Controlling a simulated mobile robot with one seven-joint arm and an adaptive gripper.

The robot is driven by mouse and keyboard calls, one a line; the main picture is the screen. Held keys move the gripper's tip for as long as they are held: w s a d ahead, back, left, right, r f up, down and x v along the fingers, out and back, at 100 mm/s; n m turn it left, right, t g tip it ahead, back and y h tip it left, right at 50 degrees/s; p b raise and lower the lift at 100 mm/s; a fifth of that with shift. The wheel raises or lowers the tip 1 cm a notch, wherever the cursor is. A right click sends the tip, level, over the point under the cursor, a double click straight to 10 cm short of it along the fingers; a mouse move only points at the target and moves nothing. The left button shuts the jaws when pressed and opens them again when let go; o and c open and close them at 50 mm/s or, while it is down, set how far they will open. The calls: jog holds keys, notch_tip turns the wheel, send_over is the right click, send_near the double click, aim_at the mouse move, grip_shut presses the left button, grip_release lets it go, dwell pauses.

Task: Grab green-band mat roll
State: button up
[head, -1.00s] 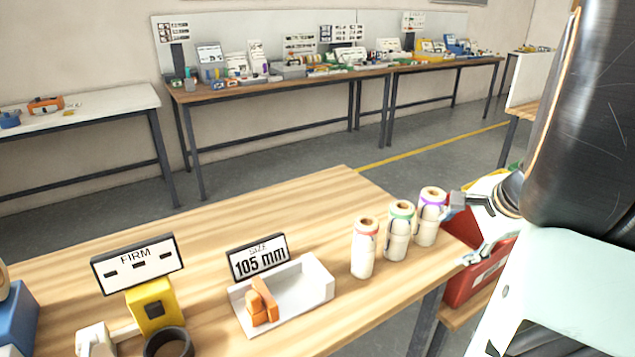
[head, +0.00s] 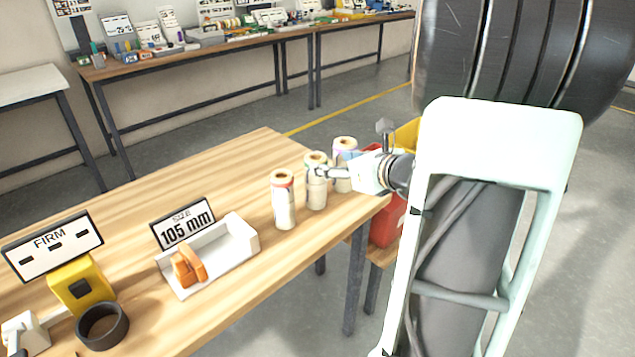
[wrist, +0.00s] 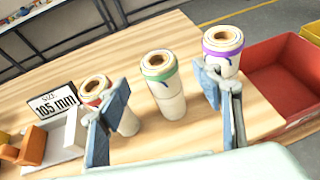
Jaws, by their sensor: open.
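The green-band mat roll (head: 316,183) stands upright on the wooden table, the middle one of three white rolls. In the wrist view the green-band roll (wrist: 162,86) stands between my two fingers but farther off, and I see no contact. My gripper (wrist: 163,103) is open and empty; in the head view my gripper (head: 322,174) overlaps the green-band roll from the right. The red-band roll (head: 283,200) stands to its left, and in the wrist view my left finger partly hides it. The purple-band roll (wrist: 222,52) stands to its right, partly behind my right finger.
A white tray (head: 243,235) with an orange tool and a "105 mm" sign (head: 184,224) stand left of the rolls. A red bin (wrist: 287,75) lies beyond the table's right edge. The neighbouring rolls leave narrow gaps.

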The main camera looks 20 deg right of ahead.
aim_at(316, 182)
jog(key=x, duration=0.8)
jog(key=shift+s+a+f+b, duration=0.1)
jog(key=shift+f+b, duration=0.2)
jog(key=shift+b, duration=0.05)
grip_shut()
